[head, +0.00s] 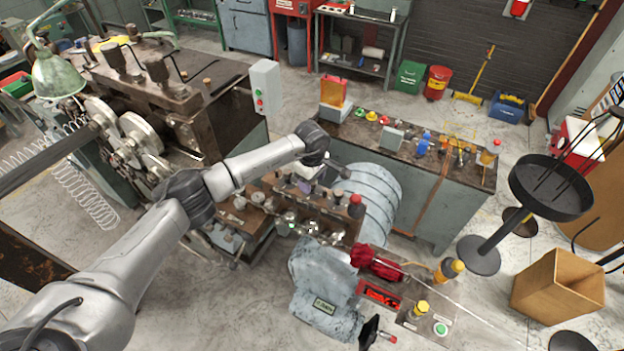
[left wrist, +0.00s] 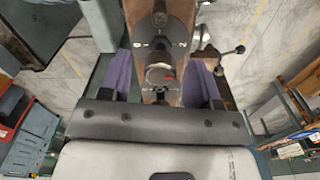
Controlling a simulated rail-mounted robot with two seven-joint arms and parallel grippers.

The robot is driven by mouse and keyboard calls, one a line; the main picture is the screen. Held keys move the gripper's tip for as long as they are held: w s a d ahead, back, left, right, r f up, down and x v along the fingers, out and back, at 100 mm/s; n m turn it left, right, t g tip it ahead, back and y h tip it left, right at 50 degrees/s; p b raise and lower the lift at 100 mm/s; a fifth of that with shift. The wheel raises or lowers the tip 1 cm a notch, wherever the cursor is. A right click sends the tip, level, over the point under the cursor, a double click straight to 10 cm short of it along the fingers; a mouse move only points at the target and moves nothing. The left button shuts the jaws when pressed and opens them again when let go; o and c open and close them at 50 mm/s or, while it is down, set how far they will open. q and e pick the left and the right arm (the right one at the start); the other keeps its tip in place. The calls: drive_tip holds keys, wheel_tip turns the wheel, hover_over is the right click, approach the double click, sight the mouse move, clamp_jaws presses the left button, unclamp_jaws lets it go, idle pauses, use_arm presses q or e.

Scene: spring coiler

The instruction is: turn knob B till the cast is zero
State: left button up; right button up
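My left gripper (head: 308,183) reaches over the middle of the brown machine bench in the head view, where the arm partly hides it. In the left wrist view its two purple fingers (left wrist: 159,66) are apart. Beyond the knob is a dark round dial (left wrist: 166,38) with white figures. I cannot read a letter B or any cast reading. Whether the fingers are level with the knob is unclear. My right gripper is not in view.
A small lever with a black ball (left wrist: 239,49) stands right of the fingers. A large grey-blue drum (head: 372,190) stands behind.

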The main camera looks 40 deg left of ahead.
use_arm(q)
drive_tip(key=c, duration=0.9)
drive_tip(key=n+b, duration=0.2)
drive_tip(key=n, duration=0.1)
drive_tip(key=shift+f+n, duration=0.1)
drive_tip(key=shift+n, duration=0.2)
drive_tip(key=n+b, duration=0.2)
drive_tip(key=n, duration=0.2)
drive_tip(key=shift+n, duration=0.3)
drive_tip(key=n+b, duration=0.1)
drive_tip(key=n, duration=0.4)
drive_tip(key=shift+n+b, duration=0.35)
drive_tip(key=shift+n, duration=2.05)
